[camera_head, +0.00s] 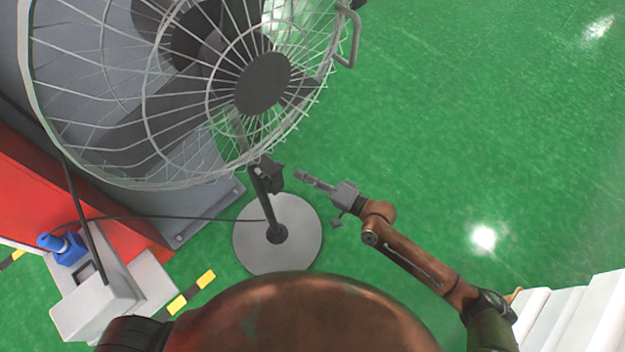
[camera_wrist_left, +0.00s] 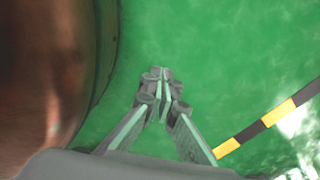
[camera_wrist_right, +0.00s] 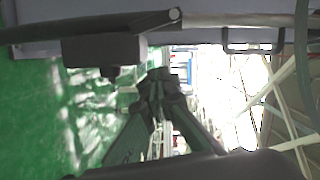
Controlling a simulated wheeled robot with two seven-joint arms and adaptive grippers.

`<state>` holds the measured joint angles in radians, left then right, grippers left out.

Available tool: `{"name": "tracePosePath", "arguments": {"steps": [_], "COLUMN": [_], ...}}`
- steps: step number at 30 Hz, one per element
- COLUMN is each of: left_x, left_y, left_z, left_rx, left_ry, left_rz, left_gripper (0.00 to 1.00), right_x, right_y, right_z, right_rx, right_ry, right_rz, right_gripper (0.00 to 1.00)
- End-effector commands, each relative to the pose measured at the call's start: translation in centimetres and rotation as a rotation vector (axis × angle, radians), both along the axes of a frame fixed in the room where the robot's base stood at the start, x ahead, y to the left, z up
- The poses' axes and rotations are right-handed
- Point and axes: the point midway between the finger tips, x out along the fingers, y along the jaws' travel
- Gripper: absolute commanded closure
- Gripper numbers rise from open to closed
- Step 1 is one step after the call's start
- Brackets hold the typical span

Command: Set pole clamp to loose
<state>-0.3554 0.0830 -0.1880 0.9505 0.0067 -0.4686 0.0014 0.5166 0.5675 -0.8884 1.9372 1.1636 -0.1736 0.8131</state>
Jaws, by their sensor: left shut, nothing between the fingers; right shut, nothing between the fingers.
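A large pedestal fan (camera_head: 262,84) has a dark pole (camera_head: 262,196) rising from a round grey base (camera_head: 305,238). The pole clamp (camera_head: 271,174) is a small black block on the pole, below the wire cage. In the right wrist view the clamp (camera_wrist_right: 100,50) is a dark box against the pole (camera_wrist_right: 90,27), with a small stub on its lower side. My right gripper (camera_head: 300,175) is shut and empty, just right of the clamp and apart from it; its fingertips also show in the right wrist view (camera_wrist_right: 158,75). My left gripper (camera_wrist_left: 161,76) is shut and empty over green floor.
A red and grey cabinet (camera_head: 110,205) stands behind the fan at left. A grey box-like unit (camera_head: 100,300) with a blue connector (camera_head: 64,247) sits at lower left, and a cable runs to the pole. White ridged objects (camera_head: 580,315) are at lower right. Green floor at right is clear.

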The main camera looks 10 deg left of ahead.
Motion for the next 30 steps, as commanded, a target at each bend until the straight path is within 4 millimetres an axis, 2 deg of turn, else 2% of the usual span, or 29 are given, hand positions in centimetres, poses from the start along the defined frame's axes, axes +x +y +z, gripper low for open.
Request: {"name": "tracePosePath", "arguments": {"steps": [3, 9, 30], "left_x": [0.4, 1.0, 0.9], "left_y": [-0.1, -0.2, -0.1], "left_z": [0.0, 0.1, 0.2], "left_rx": [-0.001, -0.001, 0.0], "left_ry": [-0.002, -0.005, -0.003], "left_rz": [0.001, 0.003, 0.003], "left_gripper": [1.0, 1.0, 1.0], "right_x": [-0.8, -1.5, -1.5], "right_y": [-2.1, -3.6, -3.8], "right_z": [-0.1, 0.0, 0.0], "right_rx": [-0.005, -0.002, -0.003], "right_ry": [0.001, 0.002, 0.0], "right_rz": [-0.002, -0.001, -0.001], "right_gripper": [1.0, 1.0, 1.0]}}
